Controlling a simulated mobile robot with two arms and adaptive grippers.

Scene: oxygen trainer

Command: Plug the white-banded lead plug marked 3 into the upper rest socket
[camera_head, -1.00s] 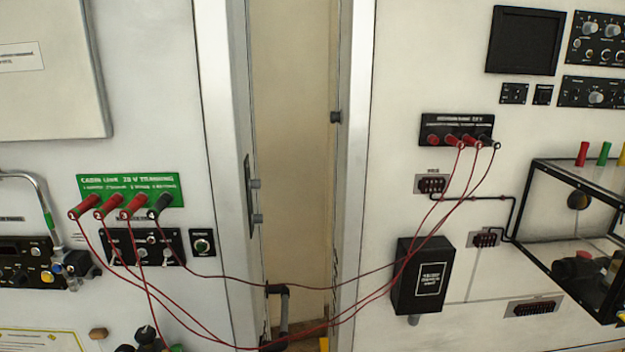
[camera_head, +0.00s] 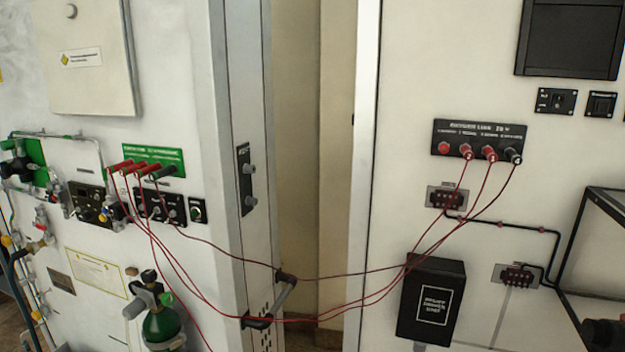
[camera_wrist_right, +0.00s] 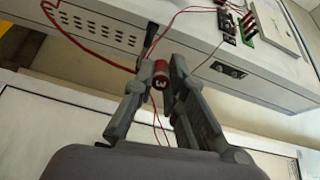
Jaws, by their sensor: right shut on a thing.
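In the right wrist view my right gripper (camera_wrist_right: 167,66) is shut on a red plug (camera_wrist_right: 160,83) with a white 3 on its end. The plug sits between the fingertips, end face towards the camera; its tip is hidden. In the head view a dark upright plate (camera_head: 243,158) on the side of the left cabinet carries two grey round fittings, an upper one (camera_head: 252,168) and a lower one (camera_head: 247,202). I cannot read its label, so I cannot tell if the upper one is the rest socket. Neither gripper shows in the head view.
Red leads run from plugs in the green panel (camera_head: 153,155) across the gap to plugs in the black panel (camera_head: 479,133). One lead hangs down out of view. A dark handle (camera_head: 268,305) juts from the left cabinet edge. A black box (camera_head: 430,300) stands right.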

